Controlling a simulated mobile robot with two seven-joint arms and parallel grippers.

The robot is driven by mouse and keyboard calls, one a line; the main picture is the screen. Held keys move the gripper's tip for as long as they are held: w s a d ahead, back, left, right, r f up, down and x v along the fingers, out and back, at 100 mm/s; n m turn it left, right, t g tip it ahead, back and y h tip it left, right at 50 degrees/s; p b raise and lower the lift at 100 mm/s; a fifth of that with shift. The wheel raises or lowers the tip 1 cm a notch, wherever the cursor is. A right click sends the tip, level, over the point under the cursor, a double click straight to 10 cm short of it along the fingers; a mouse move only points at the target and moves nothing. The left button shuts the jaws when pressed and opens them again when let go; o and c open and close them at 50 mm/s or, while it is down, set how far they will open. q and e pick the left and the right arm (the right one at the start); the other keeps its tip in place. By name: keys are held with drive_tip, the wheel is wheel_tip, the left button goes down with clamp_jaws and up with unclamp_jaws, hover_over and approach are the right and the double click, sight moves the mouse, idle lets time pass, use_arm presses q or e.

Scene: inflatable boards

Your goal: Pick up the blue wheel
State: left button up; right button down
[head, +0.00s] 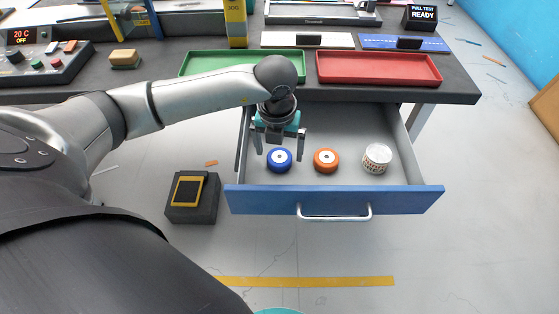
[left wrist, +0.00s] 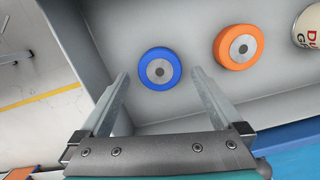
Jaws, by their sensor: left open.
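The blue wheel (head: 279,160) lies flat in the open drawer (head: 335,200), at its left side, with a grey hub on top. My left gripper (head: 277,150) is open above the drawer, close to the wheel. In the left wrist view the blue wheel (left wrist: 159,69) shows just beyond the two fingertips (left wrist: 160,76), roughly centred between them. Nothing is between the fingers, and the wheel appears apart from them. My right gripper is in neither view.
An orange wheel (head: 326,160) and a white labelled tin (head: 376,158) stand in the same drawer, to the right. The drawer walls are close by. A green tray (head: 200,64) and a red tray (head: 378,68) sit on the bench above. A dark box (head: 193,205) stands on the floor left of the drawer.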

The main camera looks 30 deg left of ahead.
use_arm(q)
drive_tip(key=shift+w+f+b, duration=0.15)
drive_tip(key=shift+f+b, duration=0.2)
drive_tip(key=shift+f, duration=0.85)
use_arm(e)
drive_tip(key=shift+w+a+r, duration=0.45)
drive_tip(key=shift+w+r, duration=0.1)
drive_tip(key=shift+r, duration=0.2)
use_arm(q)
drive_tip(key=c, duration=1.4)
drive_tip(key=shift+r, duration=0.1)
drive_tip(key=shift+c, duration=0.2)
